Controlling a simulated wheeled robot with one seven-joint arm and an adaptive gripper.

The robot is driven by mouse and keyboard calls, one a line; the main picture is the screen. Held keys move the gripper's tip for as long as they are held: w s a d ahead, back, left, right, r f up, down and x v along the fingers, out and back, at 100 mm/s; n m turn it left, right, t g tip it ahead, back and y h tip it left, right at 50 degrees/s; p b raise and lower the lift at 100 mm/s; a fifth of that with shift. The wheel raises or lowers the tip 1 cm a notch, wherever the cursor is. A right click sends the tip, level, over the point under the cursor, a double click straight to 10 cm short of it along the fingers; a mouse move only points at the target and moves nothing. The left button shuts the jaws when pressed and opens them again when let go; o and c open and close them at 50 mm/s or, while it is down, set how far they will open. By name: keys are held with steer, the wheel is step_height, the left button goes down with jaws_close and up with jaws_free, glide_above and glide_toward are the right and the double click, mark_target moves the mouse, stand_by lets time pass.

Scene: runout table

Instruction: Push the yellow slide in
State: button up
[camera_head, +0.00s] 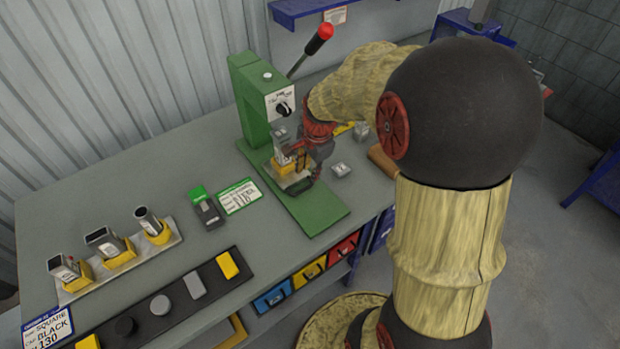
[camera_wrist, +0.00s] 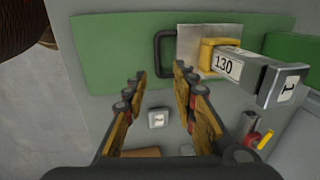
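The yellow slide (camera_wrist: 212,46) shows as a yellow holder on a bare metal plate (camera_wrist: 187,50) with a dark handle (camera_wrist: 160,55), on the green press base. A square metal tube (camera_wrist: 258,75) marked 130 sits in the holder. In the head view the yellow part (camera_head: 283,159) is under the green press (camera_head: 252,105), partly hidden by my gripper (camera_head: 312,165). In the wrist view my gripper (camera_wrist: 160,74) is open, its fingertips apart, with the handle showing just beyond and between them. I cannot tell whether they touch it. Nothing is held.
The press lever (camera_head: 310,50) with a red knob rises above. A small grey block (camera_head: 341,169) lies right of the base. A rack (camera_head: 75,290) with several tubes in yellow holders stands left. A black strip (camera_head: 155,312) runs along the front.

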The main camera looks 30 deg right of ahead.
mark_target(304, 188)
steer(key=x, duration=0.2)
steer(key=b+x, duration=0.1)
steer(key=x, duration=0.2)
steer(key=b+x, duration=0.1)
steer(key=x, duration=0.1)
steer(key=shift+s+a+f, duration=0.2)
steer(key=shift+a+f, duration=0.1)
steer(key=shift+f, duration=0.15)
steer(key=shift+c, duration=1.1)
steer(key=c, duration=0.4)
jaws_close()
